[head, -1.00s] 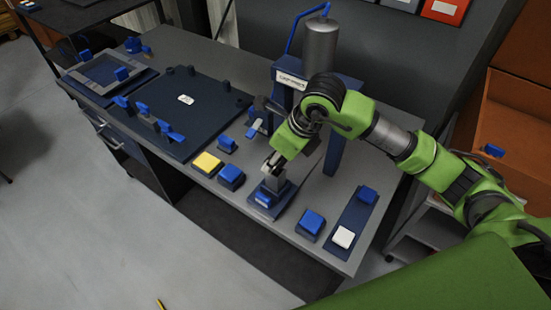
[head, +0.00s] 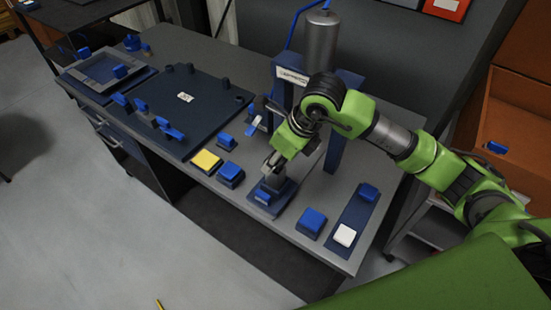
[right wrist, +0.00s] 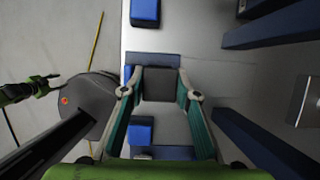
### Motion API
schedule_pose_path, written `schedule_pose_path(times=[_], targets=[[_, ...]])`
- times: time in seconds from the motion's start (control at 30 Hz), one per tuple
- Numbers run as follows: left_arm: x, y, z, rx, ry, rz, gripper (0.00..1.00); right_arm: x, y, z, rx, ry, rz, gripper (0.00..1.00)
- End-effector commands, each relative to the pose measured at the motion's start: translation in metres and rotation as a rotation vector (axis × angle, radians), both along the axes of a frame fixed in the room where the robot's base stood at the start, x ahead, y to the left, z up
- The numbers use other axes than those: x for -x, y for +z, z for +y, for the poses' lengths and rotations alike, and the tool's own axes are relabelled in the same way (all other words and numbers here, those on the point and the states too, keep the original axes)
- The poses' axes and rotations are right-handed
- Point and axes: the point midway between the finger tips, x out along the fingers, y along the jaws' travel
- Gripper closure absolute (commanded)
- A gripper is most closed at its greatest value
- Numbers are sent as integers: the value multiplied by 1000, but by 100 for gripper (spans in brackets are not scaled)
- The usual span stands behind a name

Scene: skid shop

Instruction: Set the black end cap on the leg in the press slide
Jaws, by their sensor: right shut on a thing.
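My right gripper (head: 270,166) reaches down over the press slide (head: 288,212) at the bench's front. In the right wrist view its fingertips (right wrist: 160,92) are shut on a dark, square end cap (right wrist: 160,84), one on each side. In the head view the grey leg (head: 274,183) stands upright in the slide, directly below the gripper. A blue block (head: 262,198) sits on the slide in front of the leg. The fingers hide the cap in the head view, and I cannot tell whether it touches the leg. My left gripper shows small at the left of the right wrist view (right wrist: 46,85); its jaws are unclear.
The press frame (head: 345,125) and its cylinder (head: 321,45) stand close behind my right arm. A yellow-topped block (head: 206,161) and a blue block (head: 230,175) are left of the slide.

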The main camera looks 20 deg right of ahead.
Motion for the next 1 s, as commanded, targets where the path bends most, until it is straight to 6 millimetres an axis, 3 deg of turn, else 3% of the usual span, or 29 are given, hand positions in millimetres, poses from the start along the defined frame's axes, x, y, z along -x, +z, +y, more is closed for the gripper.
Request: schedule_pose_path(times=[0.23,0.27,0.33,0.57,0.67,1.0], targets=[[0,0,0,0,0,0,60,0,1,0,0,0,0,85],[0,0,0,0,0,0,60,0,1,0,0,0,0,68],[0,0,0,0,0,0,60,0,1,0,0,0,0,51],[0,0,0,0,0,0,60,0,0,0,0,0,0,51],[0,0,0,0,0,0,60,0,0,0,0,0,0,37],[0,1,0,0,0,0,60,0,1,0,0,0,0,37]])
